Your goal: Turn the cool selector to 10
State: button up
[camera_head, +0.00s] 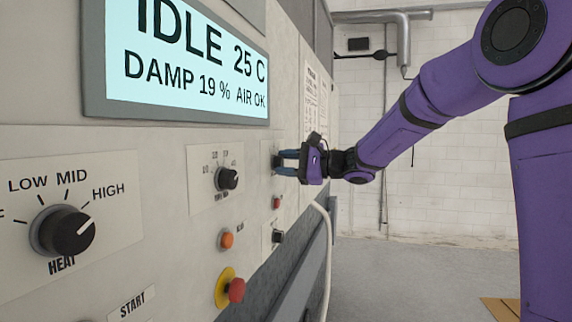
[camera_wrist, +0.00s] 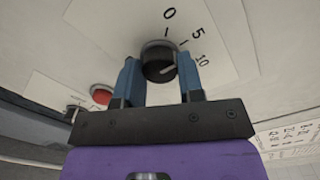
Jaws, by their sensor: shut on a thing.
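The cool selector is a black round knob (camera_wrist: 158,62) on a pale plate marked 0, 5 and 10 in the wrist view. Its faint light pointer line appears to point right, towards the side of the 10. My gripper (camera_wrist: 160,75) has its two blue fingers closed on either side of the knob. In the head view my gripper (camera_head: 280,162) reaches the panel from the right, and its fingers mostly hide the knob there. The right finger stands near the 10 and covers part of the dial beside it.
The panel holds a HEAT knob (camera_head: 62,231) pointing to HIGH, a timer knob (camera_head: 228,179), an orange button (camera_head: 227,240) and a red stop button (camera_head: 235,290) on yellow. A display (camera_head: 190,60) reads IDLE. A red button (camera_wrist: 101,95) lies left of the knob in the wrist view.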

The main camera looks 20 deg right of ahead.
jog(key=m, duration=0.3)
jog(key=shift+f+m, duration=0.1)
jog(key=shift+m, duration=2.3)
jog(key=o, duration=0.9)
jog(key=shift+d, duration=0.1)
jog(key=v, duration=1)
jog(key=shift+s+d+f, duration=0.1)
jog(key=shift+s+d, duration=0.15)
jog(key=shift+s, duration=0.1)
